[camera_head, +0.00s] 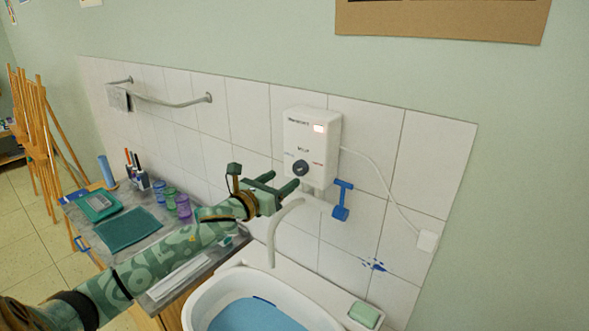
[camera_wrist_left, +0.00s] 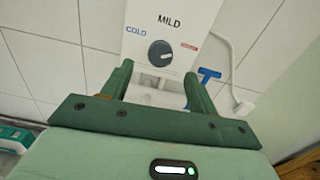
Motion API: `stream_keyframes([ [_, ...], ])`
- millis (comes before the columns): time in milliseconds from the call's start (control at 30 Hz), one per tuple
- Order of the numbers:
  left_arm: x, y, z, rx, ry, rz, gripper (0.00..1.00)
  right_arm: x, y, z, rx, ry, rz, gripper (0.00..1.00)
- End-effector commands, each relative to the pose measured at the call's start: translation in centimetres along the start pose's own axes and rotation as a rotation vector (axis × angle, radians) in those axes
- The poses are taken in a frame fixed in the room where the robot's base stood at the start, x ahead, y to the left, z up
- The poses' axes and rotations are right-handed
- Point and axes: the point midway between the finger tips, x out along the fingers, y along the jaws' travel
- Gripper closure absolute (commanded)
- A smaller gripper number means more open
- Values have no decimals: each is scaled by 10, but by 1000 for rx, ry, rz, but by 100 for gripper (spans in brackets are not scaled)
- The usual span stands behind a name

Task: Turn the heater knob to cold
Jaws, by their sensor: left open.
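The white heater (camera_head: 313,140) hangs on the tiled wall in the head view. Its dark round knob (camera_head: 300,168) sits low on the front; the knob also shows in the left wrist view (camera_wrist_left: 160,53). Labels COLD (camera_wrist_left: 135,32) on the left, MILD (camera_wrist_left: 169,20) on top and a red one on the right surround the knob. The knob's light mark seems to point to the upper right; I cannot tell its exact setting. My left gripper (camera_head: 283,182) is open and empty, just below and in front of the knob, apart from it. My right gripper is out of view.
A blue lever (camera_head: 342,200) and a white spout (camera_head: 283,215) are under the heater, close to my gripper. A white basin (camera_head: 205,300) with blue water is below. A counter at left holds purple and blue cups (camera_head: 183,205). A soap (camera_head: 364,314) lies at right.

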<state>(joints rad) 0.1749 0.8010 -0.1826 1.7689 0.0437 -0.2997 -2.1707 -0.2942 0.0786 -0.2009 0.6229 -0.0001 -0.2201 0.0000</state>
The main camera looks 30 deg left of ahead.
Motion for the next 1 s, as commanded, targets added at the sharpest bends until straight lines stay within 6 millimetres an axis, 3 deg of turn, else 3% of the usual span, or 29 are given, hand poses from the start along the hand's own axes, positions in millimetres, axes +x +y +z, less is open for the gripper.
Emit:
stream_keyframes([
  [100,28,0,2,-3,-2,1,41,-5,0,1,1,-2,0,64],
  [300,57,0,1,-2,0,0,41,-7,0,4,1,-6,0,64],
  [700,65,-1,-1,0,1,-1,41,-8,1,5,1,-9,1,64],
  [867,64,-1,0,-1,1,-1,85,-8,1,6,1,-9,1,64],
  [1000,64,-1,0,-2,1,-1,85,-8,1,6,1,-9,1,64],
])
